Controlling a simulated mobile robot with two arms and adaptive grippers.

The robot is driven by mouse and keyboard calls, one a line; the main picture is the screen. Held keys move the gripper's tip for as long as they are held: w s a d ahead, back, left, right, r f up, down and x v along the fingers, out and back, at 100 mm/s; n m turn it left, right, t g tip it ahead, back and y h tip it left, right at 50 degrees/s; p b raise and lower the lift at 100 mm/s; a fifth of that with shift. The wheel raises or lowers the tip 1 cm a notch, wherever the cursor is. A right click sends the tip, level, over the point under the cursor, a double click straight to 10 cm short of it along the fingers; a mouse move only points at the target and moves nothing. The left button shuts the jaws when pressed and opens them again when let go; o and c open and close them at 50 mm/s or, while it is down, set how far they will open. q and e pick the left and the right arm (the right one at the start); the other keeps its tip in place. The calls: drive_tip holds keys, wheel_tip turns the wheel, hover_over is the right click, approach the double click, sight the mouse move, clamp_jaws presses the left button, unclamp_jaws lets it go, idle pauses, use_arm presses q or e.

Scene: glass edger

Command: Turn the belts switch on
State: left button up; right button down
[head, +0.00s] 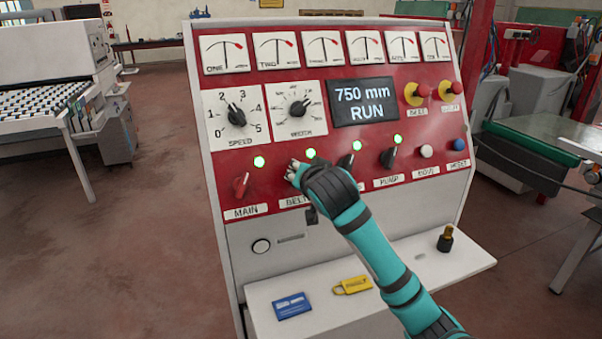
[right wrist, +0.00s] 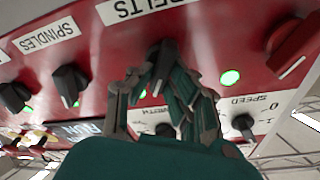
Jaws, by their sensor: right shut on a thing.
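The belts switch is a dark knob on the red panel (head: 330,193). In the head view my right gripper (head: 294,173) covers it, above the partly hidden belts label (head: 297,201). In the right wrist view, which is upside down, the black belts switch (right wrist: 164,62) sits between the fingers of my right gripper (right wrist: 160,85), which is shut on it. A green light (head: 311,153) glows just above this switch. The display (head: 366,102) reads "750 mm RUN". My left gripper is not in view.
The red main switch (head: 241,186) is left of belts; the spindles switch (head: 347,161) and pump switch (head: 389,157) are right, all with lit green lights. Speed (head: 237,115) and width dials (head: 299,107) sit above. A shelf (head: 412,264) below holds a blue card and yellow padlock.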

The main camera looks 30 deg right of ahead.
drive_tip(key=shift+f, duration=0.1)
drive_tip(key=c, duration=1.3)
unclamp_jaws()
drive_tip(key=v, duration=1.2)
